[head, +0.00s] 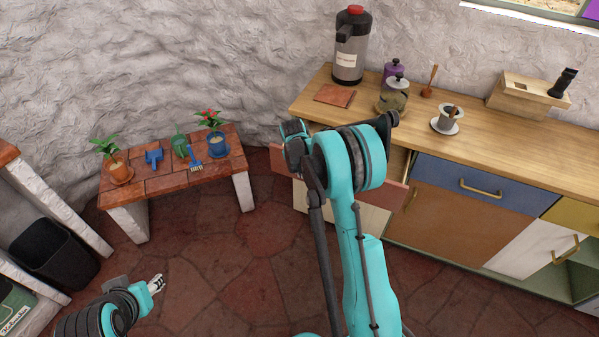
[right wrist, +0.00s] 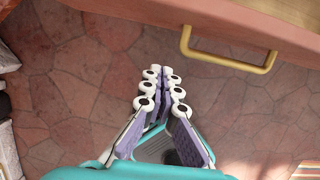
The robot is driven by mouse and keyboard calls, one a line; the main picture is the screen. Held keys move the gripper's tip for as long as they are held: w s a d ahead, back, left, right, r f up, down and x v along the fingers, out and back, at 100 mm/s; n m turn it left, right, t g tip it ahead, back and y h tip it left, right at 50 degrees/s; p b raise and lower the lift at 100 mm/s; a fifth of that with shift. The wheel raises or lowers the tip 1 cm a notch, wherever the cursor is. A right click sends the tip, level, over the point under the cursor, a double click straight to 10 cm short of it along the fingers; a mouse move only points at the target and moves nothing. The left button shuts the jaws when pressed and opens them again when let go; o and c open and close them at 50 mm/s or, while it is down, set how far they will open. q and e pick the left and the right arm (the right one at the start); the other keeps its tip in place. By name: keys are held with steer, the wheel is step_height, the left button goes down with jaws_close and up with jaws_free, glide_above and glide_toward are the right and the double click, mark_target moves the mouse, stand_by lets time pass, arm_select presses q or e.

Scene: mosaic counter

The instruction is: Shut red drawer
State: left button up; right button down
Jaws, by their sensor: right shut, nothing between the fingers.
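The red drawer (head: 396,195) stands pulled out from the counter at its left end. My right arm covers the middle of its front in the head view. The right wrist view shows the drawer front (right wrist: 285,35) at the top right, with a brass handle (right wrist: 225,62). My right gripper (right wrist: 164,74) is shut and empty, below and left of the handle in that view, apart from it. Its fingers are hidden by my arm in the head view. My left gripper (head: 156,283) is low over the floor at bottom left, far from the drawer; its opening is unclear.
The wooden counter top (head: 520,150) bears a dispenser (head: 352,45), jars (head: 393,95), a cup (head: 446,118) and a wooden box (head: 525,95). A blue drawer (head: 485,184) is shut beside the red one. A tiled bench (head: 165,180) holds plants and tools at left. The floor between is clear.

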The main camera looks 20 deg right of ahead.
arm_select(q)
step_height(320, 180, down, 4)
steer(key=b, duration=0.3)
steer(key=shift+r, duration=0.15)
arm_select(e)
steer(key=w+d+f, duration=0.3)
steer(key=d+f, duration=0.1)
steer(key=f, duration=0.1)
steer(key=shift+w+f, duration=0.3)
steer(key=shift+f, duration=0.05)
